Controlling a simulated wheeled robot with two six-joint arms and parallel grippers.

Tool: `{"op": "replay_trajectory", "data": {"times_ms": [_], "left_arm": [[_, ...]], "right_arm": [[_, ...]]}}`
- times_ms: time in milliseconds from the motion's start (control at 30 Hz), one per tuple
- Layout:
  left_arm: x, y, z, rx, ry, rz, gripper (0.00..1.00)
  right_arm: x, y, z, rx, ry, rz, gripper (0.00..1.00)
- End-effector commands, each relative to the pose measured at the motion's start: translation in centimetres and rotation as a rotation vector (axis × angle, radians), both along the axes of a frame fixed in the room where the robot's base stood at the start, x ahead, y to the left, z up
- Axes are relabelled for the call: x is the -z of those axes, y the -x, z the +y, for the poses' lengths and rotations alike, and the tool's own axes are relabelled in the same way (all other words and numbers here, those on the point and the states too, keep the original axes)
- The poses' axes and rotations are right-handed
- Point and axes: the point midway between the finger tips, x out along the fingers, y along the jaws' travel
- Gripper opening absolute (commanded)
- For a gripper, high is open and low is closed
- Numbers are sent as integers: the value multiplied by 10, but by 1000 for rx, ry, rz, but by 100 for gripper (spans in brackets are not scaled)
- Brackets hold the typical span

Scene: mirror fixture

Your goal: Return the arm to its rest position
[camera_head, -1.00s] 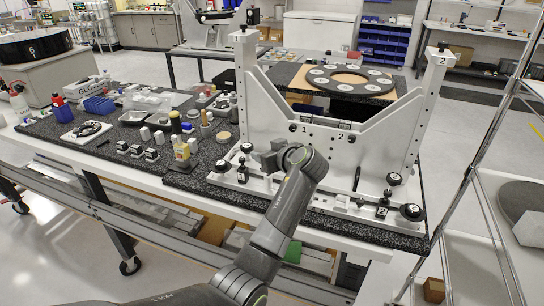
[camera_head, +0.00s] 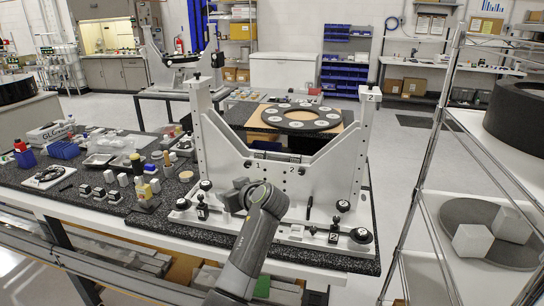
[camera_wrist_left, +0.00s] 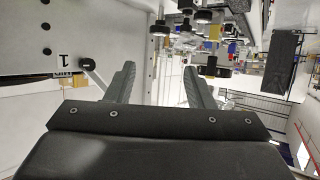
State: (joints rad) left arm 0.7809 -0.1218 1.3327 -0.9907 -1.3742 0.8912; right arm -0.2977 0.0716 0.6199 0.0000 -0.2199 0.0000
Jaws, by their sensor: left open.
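My left arm comes up from the bottom middle of the head view, with its gripper (camera_head: 236,196) in front of the white mirror fixture (camera_head: 335,170), below its label 1. The gripper is small and partly hidden by the wrist in that view. In the left wrist view the two grey fingers (camera_wrist_left: 160,88) stand apart with nothing between them. The fixture's white plate with label 1 also fills the upper left of the wrist view (camera_wrist_left: 70,30). Whether the gripper touches the fixture cannot be told. My right gripper is not in view.
The black bench mat (camera_head: 85,208) left of the fixture holds several small blocks, bottles and a blue bin (camera_head: 63,150). Black knobs (camera_head: 361,236) stand along the fixture's base. A wire rack (camera_head: 430,215) with white blocks stands at the right. Open floor lies between bench and rack.

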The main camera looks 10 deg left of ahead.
Motion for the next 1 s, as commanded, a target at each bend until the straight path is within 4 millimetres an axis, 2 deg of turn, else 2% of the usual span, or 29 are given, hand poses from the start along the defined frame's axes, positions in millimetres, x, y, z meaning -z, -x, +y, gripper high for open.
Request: {"op": "replay_trajectory", "data": {"times_ms": [67,167,267,400,467,600,800,900,1000], "left_arm": [[14,7,7,0,8,25,48],[46,27,22,10,33,88,48],[88,60,42,30,67,175,48],[142,117,66,80,114,301,48],[162,144,74,107,132,352,48],[198,208,88,179,168,463,48],[226,306,97,313,206,609,48],[231,349,95,387,220,668,48],[230,383,92,449,228,713,48]], "right_arm": [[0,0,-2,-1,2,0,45],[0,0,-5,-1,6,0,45],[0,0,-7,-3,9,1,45],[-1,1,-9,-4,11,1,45],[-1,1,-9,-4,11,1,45],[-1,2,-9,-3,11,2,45],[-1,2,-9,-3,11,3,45],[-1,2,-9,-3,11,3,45],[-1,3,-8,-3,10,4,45]]}}
